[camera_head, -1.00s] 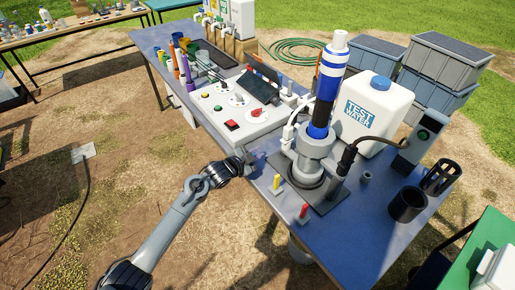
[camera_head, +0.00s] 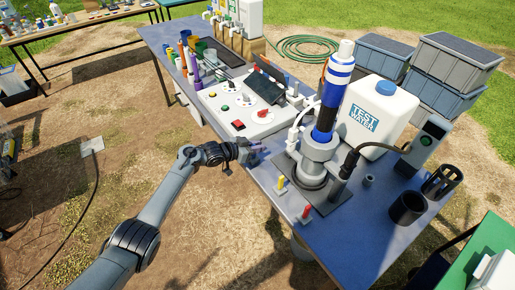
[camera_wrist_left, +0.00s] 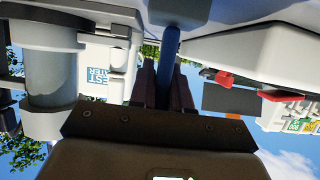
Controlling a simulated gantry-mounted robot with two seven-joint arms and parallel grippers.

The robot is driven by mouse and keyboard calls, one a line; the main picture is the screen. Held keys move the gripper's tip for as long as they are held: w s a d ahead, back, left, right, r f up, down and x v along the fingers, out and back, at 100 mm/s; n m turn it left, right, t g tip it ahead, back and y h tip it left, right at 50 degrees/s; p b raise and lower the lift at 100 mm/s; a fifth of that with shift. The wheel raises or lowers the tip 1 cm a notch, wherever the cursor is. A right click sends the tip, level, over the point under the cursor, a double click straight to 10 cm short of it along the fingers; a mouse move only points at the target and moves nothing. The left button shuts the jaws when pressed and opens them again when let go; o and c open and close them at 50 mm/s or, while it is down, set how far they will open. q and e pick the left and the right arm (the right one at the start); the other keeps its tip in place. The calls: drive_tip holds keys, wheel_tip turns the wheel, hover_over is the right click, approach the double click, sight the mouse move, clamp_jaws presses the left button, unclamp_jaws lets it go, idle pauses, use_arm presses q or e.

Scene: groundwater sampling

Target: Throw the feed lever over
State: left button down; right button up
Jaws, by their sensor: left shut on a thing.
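My left gripper (camera_head: 256,150) is at the table's near long edge, between the white control box (camera_head: 258,125) and the pump stand (camera_head: 316,168). In the left wrist view its two dark fingers (camera_wrist_left: 168,84) are shut on a blue bar (camera_wrist_left: 172,42), which looks like a lever handle. The fingers hide part of the bar, and its base is not clear. A yellow lever (camera_head: 281,183) and a red lever (camera_head: 306,211) stand upright along the same edge, apart from the gripper. No lever label is readable. My right gripper is not in view.
A blue and white cylinder (camera_head: 332,95) stands upright in the stand. Behind it is a white test water container (camera_head: 377,118). A dark cup (camera_head: 407,206) stands at the table's right end. Bare ground lies in front of the table.

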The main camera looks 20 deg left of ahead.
use_arm(q)
drive_tip(key=shift+f, duration=0.1)
idle(0.3)
drive_tip(key=c, duration=1.2)
unclamp_jaws()
drive_tip(key=shift+o, duration=0.2)
drive_tip(key=shift+s+a+r, duration=0.25)
drive_tip(key=shift+s, duration=0.05)
drive_tip(key=p+v, duration=0.3)
drive_tip(key=v, duration=0.7)
